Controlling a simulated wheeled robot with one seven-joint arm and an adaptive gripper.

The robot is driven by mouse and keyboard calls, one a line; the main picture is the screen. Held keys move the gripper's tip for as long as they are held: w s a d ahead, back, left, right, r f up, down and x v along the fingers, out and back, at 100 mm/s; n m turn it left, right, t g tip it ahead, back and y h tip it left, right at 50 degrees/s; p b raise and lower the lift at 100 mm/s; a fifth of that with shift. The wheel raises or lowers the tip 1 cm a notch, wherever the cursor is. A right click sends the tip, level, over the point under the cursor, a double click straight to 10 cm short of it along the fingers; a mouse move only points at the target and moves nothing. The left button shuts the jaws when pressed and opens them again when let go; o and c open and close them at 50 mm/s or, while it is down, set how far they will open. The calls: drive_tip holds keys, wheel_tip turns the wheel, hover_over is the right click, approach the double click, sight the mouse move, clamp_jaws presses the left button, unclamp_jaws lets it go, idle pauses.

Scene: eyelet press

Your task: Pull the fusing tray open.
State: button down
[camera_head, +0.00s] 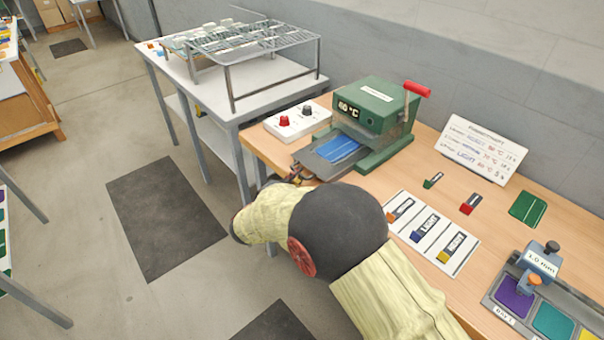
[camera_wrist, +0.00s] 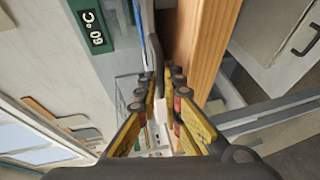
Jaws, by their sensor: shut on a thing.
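The green press (camera_head: 372,108) stands on the wooden bench, with a red-handled lever and a 60 °C display. Its grey fusing tray (camera_head: 309,158) sticks out of the front, with a blue piece (camera_head: 340,149) lying on it. My gripper (camera_head: 298,177) is at the tray's outer front edge, mostly hidden behind my own arm. In the wrist view my gripper (camera_wrist: 160,92) has its yellow fingers closed around a thin grey bar (camera_wrist: 158,50), which looks like the tray handle. The exact contact is hard to see. The press also shows in the wrist view (camera_wrist: 105,50).
A white control box (camera_head: 297,120) with red and black knobs sits left of the press. A label card (camera_head: 432,235), a sign (camera_head: 484,148) and a blue-grey fixture (camera_head: 540,262) lie to the right. A grey table with a wire rack (camera_head: 250,42) stands behind left. Open floor lies left.

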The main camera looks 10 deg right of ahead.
drive_tip(key=c, duration=1.9)
unclamp_jaws()
drive_tip(key=v, duration=1.2)
drive_tip(key=shift+w, duration=0.1)
